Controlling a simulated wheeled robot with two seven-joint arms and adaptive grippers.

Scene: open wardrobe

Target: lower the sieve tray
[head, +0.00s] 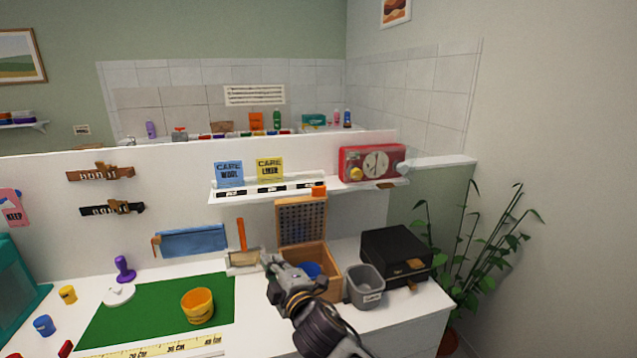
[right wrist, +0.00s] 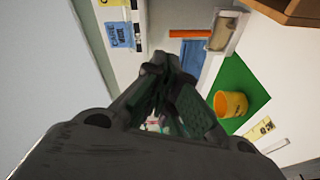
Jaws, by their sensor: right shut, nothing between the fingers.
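The sieve tray (head: 301,220) is a wooden-framed panel with rows of holes. It stands upright at the back of an open wooden box (head: 322,257) on the counter, and a blue thing shows inside the box. My right gripper (head: 270,262) is shut and empty at the box's front left, apart from the panel as far as I can see. It hides part of the box. In the right wrist view its fingers (right wrist: 165,70) are closed together, and a wooden edge (right wrist: 285,10) shows at the top right. My left gripper is not in view.
A grey bin (head: 364,287) and a black box (head: 397,256) stand right of the wooden box. A shelf (head: 268,190) overhangs behind, with an orange block at its edge. A green mat (head: 150,315) with a yellow cup (head: 198,306) lies left. A plant stands far right.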

